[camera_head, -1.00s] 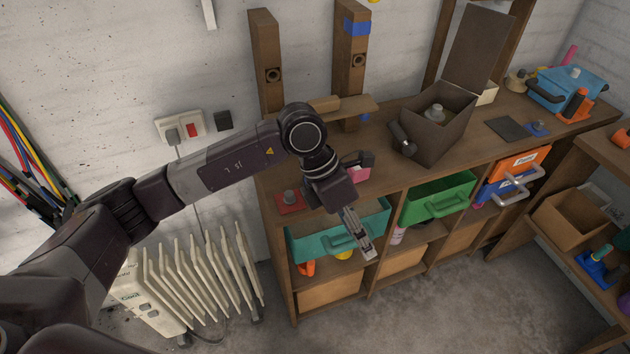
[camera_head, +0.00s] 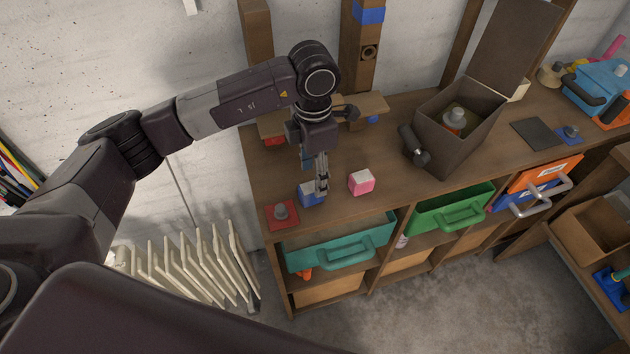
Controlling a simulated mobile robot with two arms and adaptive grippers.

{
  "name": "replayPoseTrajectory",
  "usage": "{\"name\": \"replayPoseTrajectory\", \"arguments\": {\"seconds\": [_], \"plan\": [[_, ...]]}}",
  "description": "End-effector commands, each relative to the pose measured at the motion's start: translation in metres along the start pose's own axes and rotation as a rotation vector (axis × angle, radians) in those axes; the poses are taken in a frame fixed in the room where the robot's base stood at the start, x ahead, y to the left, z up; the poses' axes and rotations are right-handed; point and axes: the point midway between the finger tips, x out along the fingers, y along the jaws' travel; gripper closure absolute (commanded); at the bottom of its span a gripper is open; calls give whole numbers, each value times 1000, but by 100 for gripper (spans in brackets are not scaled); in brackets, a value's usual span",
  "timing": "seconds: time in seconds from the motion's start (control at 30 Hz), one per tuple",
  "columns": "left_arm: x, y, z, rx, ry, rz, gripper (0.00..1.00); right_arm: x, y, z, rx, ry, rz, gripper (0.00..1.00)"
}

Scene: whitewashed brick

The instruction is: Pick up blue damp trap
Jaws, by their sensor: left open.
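The blue damp trap (camera_head: 309,199) appears to be the small blue and white block on the bench top near its left front. My left gripper (camera_head: 320,186) comes down from above with its fingers pointing down at this block. The gripper is open, and its fingers hide part of the block's right side. I cannot tell whether a finger touches it. My right gripper is not in view.
A pink and white block (camera_head: 361,183) stands just right of the gripper. A red plate with a grey knob (camera_head: 282,214) lies to the left. An open dark box (camera_head: 455,136) stands farther right. Teal (camera_head: 340,248) and green (camera_head: 452,212) drawers are below the bench top (camera_head: 395,165).

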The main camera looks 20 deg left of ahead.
Motion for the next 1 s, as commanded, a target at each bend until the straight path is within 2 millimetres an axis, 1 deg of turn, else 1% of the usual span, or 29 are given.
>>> {"name": "replayPoseTrajectory", "arguments": {"seconds": [0.17,0.33,0.4,0.5,0.6,0.77,1.0], "plan": [[18,1,-1,-1,1,-2,51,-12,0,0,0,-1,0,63],[40,5,-3,0,3,-4,51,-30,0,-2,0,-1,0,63],[52,6,-3,-1,1,-4,51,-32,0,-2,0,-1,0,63],[62,7,-2,0,-1,-1,51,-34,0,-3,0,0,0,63],[67,7,-2,1,-2,0,51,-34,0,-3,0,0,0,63],[67,7,-2,1,-2,0,51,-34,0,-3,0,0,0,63],[67,7,-2,1,-2,0,76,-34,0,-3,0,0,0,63]]}}
